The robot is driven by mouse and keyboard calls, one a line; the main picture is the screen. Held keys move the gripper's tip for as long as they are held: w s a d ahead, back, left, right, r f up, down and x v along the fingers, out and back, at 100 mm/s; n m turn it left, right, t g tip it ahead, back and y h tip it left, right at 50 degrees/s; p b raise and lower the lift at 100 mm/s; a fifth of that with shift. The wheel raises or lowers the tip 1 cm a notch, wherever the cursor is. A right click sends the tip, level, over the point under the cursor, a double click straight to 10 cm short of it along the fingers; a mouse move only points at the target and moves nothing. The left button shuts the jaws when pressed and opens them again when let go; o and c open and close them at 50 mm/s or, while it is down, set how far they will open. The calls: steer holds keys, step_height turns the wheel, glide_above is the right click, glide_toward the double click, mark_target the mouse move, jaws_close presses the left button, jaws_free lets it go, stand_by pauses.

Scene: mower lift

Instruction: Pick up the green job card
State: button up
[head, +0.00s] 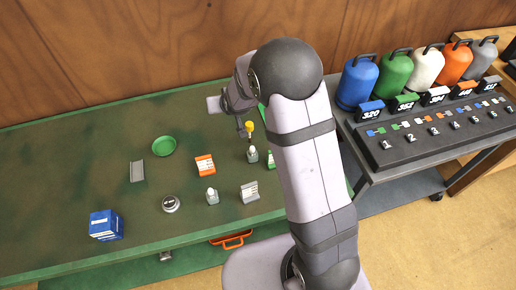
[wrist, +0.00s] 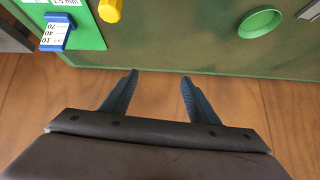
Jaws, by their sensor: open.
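A flat green panel with a white printed label (wrist: 90,30) lies at the top left of the wrist view, by the bench's back edge. I cannot tell if it is the green job card. In the head view a sliver of green (head: 263,114) shows beside my arm, and another small green piece (head: 270,158) is partly hidden by the arm. My gripper (wrist: 159,76) is open and empty. In the wrist view its fingers lie against the wooden planks, to the right of and below the green panel, apart from it.
A blue tag (wrist: 56,32) with numbers and a yellow knob (wrist: 110,10) are on or beside the panel. The bench (head: 75,185) holds a green dish (head: 164,146), orange box (head: 206,165), blue box (head: 105,225) and small bottles. Its left side is mostly clear. Coloured canisters (head: 395,72) stand right.

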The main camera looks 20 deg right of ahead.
steer(key=s+d+r+g+h+p, duration=0.2)
steer(key=s+d+g+p, duration=0.35)
steer(key=s+d, duration=1.3)
steer(key=t+b, duration=0.1)
steer(key=b, duration=0.4)
glide_above(270, 162)
steer(key=s+d, duration=0.1)
steer(key=d, duration=0.1)
steer(key=shift+y, duration=0.4)
step_height(270, 162, down, 10)
steer(key=shift+s+d+f, duration=0.1)
steer(key=shift+f, duration=0.1)
steer(key=shift+a+f, duration=0.3)
steer(key=shift+f, duration=0.1)
steer(key=shift+w+f+b, duration=0.25)
steer(key=shift+f+b, duration=0.05)
steer(key=shift+f, duration=0.35)
steer(key=shift+w+x, duration=0.1)
steer(key=shift+x, duration=1.35)
steer(key=shift+w+x, duration=0.15)
steer(key=shift+x, duration=1.3)
steer(key=shift+d+r, duration=0.1)
steer(key=shift+d, duration=0.05)
steer(key=c, duration=0.8)
